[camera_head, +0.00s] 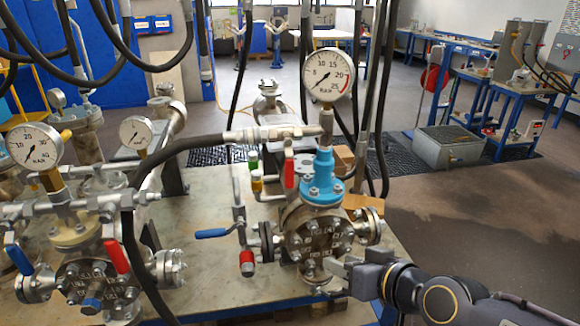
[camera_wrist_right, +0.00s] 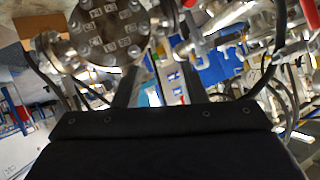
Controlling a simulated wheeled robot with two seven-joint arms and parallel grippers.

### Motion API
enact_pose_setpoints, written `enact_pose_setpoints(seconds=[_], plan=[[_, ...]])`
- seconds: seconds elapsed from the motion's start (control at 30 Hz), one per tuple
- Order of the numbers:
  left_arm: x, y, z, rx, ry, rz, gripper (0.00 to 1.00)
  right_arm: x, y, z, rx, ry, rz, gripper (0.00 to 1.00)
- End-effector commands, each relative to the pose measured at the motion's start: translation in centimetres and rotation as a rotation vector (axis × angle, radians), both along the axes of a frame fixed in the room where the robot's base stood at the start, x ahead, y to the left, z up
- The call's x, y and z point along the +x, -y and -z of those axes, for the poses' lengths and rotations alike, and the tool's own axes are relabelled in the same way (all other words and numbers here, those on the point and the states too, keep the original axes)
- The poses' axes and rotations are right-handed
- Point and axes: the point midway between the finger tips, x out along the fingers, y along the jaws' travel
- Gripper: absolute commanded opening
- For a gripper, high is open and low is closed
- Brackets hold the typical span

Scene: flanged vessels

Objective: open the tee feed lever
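The right-hand vessel (camera_head: 313,232) has a bolted round front flange and a light-blue collar (camera_head: 322,180) under a large dial gauge (camera_head: 327,75). A blue-handled lever (camera_head: 212,234) points left on the piping beside it. A red-handled lever (camera_head: 289,172) stands upright behind that. I cannot tell which of them is the tee feed lever. My right gripper (camera_head: 340,270) is at the lower right front of this vessel, apart from both levers. In the right wrist view its fingers (camera_wrist_right: 158,75) are spread with nothing held between them, and the bolted flange (camera_wrist_right: 108,28) shows at upper left. My left gripper is out of view.
Another vessel (camera_head: 98,281) with a red lever (camera_head: 117,257) and a blue lever (camera_head: 18,258) stands at left. Black hoses (camera_head: 185,142) hang and arch over the workbench (camera_head: 200,275). Open floor (camera_head: 480,230) lies to the right. A grey tub (camera_head: 449,146) stands farther back.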

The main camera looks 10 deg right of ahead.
Motion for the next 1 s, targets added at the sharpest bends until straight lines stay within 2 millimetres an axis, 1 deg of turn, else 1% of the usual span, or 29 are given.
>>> enact_pose_setpoints(seconds=[0.03,0.1,0.13,0.2,0.33,0.43,0.57,0.8,0.9,1.0], plan=[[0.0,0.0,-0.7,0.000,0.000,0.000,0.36,2.3,-1.3,-1.6,-0.018,0.086,-0.010,0.38],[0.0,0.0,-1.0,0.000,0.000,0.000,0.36,5.1,-2.5,-3.7,-0.047,0.218,0.008,0.38],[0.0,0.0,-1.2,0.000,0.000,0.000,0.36,6.1,-3.0,-4.5,-0.063,0.270,0.017,0.38],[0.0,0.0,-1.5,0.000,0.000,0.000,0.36,7.9,-4.0,-6.1,-0.098,0.376,0.043,0.38],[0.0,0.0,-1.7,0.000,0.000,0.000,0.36,9.7,-5.2,-8.2,-0.150,0.513,0.083,0.38],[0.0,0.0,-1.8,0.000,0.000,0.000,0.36,10.2,-5.6,-8.9,-0.171,0.564,0.103,0.38],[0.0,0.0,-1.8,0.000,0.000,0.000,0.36,11.3,-5.8,-9.1,-0.178,0.579,0.111,0.38],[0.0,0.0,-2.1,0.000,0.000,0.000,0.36,15.0,-6.6,-9.1,-0.177,0.577,0.110,0.38],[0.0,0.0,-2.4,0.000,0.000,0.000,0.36,16.4,-6.9,-9.2,-0.177,0.577,0.110,0.38],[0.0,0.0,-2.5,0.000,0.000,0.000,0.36,17.3,-7.1,-9.2,-0.176,0.578,0.110,0.38]])
